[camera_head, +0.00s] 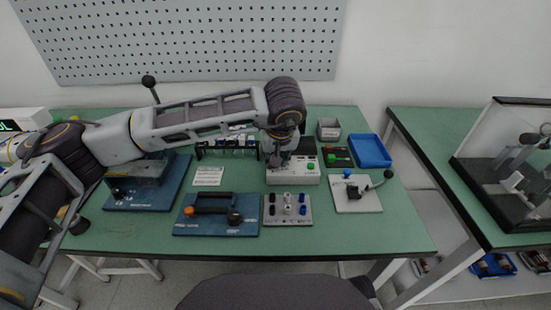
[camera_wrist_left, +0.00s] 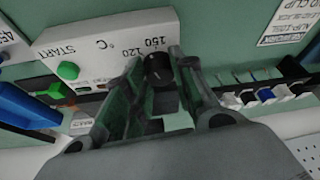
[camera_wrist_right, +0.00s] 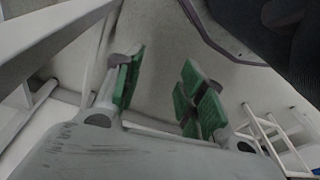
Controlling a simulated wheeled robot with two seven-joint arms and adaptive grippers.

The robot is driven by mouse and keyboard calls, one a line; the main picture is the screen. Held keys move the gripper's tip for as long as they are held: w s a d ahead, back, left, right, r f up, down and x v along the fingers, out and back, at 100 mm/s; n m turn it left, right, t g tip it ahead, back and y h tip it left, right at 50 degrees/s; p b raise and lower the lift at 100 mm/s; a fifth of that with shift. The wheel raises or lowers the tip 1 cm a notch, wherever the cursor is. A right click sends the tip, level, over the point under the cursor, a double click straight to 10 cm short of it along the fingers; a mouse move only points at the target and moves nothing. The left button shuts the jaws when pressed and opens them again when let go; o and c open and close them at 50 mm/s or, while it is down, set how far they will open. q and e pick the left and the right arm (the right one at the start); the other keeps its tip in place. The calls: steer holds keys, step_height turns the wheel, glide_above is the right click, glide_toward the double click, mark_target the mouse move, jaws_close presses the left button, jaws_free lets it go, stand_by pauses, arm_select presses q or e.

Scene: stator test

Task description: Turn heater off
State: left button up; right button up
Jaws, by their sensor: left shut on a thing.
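The heater is a white box (camera_head: 293,178) with a green button (camera_head: 310,166), in the middle of the table. In the left wrist view the heater (camera_wrist_left: 110,42) shows START, 120, 150 and °C, a green button (camera_wrist_left: 68,71) and a black knob (camera_wrist_left: 158,66). My left gripper (camera_head: 277,159) reaches down onto the heater. In its wrist view its fingers (camera_wrist_left: 163,80) stand on both sides of the knob, shut on it. I cannot tell exactly where the knob points. My right gripper (camera_wrist_right: 160,92) is open and empty over the floor, outside the head view.
A rack of small coloured parts (camera_head: 228,142) stands left of the heater. Blue fixtures (camera_head: 215,228) lie front left, and a grey terminal plate (camera_head: 288,219) in front. A lever plate (camera_head: 356,203), blue tray (camera_head: 370,151) and grey bin (camera_head: 329,130) are to the right. The table's front right is clear.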

arm_select(q)
steer(key=n+y+b, duration=0.1)
steer(key=n, duration=0.2)
steer(key=shift+d, duration=0.15)
steer(key=shift+w+n+g+y, duration=0.1)
steer(key=shift+n+g+y, duration=0.45)
steer(key=shift+n, duration=1.05)
arm_select(e)
steer(key=shift+w+a+r, duration=0.15)
steer(key=shift+r, duration=0.35)
steer(key=shift+w+a+r, duration=0.1)
steer(key=shift+w+r, duration=0.05)
steer(key=shift+r, duration=0.3)
arm_select(q)
steer(key=shift+n, duration=0.3)
arm_select(e)
steer(key=shift+s, duration=0.1)
steer(key=shift+s+f, duration=0.15)
steer(key=shift+f, duration=0.1)
